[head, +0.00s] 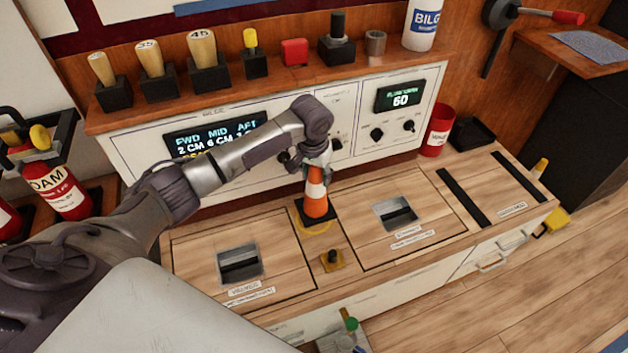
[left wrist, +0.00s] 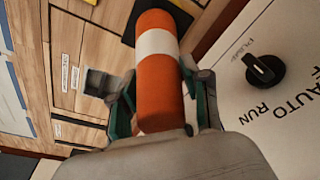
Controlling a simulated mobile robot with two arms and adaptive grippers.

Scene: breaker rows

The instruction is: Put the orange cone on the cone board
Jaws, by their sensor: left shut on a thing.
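The orange cone (head: 316,199), with a white band, is upright over the counter in the head view. Its body fills the middle of the left wrist view (left wrist: 160,88). My left gripper (head: 316,160) is shut on its upper part, with a finger on each side. A black square base (head: 303,214) shows at the cone's foot, above a yellow ring mark on the counter. I cannot tell whether the base touches the counter. I cannot tell for sure which surface is the cone board. My right gripper is not in view.
Hatches with recessed handles (head: 240,263) (head: 397,214) lie on both sides. The control panel (head: 358,155) rises close behind. A red can (head: 437,131) stands at the back right.

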